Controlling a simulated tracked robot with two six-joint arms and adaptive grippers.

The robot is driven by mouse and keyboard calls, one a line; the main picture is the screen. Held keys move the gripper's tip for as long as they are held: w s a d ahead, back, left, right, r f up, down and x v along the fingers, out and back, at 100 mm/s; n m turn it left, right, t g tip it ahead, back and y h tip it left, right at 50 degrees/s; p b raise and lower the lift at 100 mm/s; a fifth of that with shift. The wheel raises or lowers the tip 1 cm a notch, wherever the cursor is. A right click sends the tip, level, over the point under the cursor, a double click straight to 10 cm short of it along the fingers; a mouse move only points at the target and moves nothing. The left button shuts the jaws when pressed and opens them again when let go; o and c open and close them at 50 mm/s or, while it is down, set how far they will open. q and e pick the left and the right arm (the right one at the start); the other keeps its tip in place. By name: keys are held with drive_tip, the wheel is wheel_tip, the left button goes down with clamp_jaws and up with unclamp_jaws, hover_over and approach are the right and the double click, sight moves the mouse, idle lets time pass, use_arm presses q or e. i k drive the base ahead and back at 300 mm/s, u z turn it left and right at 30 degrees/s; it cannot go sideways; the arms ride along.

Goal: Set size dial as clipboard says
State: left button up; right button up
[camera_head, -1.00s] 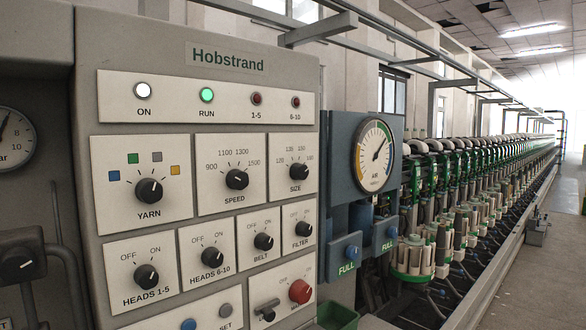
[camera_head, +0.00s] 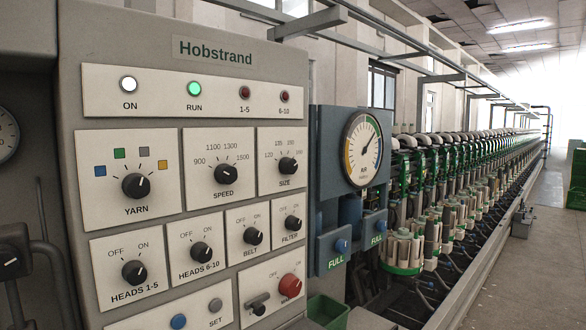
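The SIZE dial (camera_head: 288,166) is a black knob on a white plate at the upper right of the grey Hobstrand panel (camera_head: 215,52). Small numbers, among them 120 and what looks like 150, are printed around it. Its white pointer mark is too small to read surely. No clipboard is in view. Neither of my grippers is in view, and nothing touches the dial.
The SPEED dial (camera_head: 226,174) is left of SIZE, and the YARN dial (camera_head: 136,186) is farther left. A red knob (camera_head: 290,287) sits low on the panel. A blue gauge box (camera_head: 345,150) stands right of the panel. Open floor (camera_head: 535,250) lies at the far right.

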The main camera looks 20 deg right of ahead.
sight(287, 165)
drive_tip(key=u, duration=0.7)
drive_tip(key=k, duration=1.2)
drive_tip(key=z, duration=0.8)
drive_tip(key=i, duration=1)
drive_tip(key=u, duration=0.1)
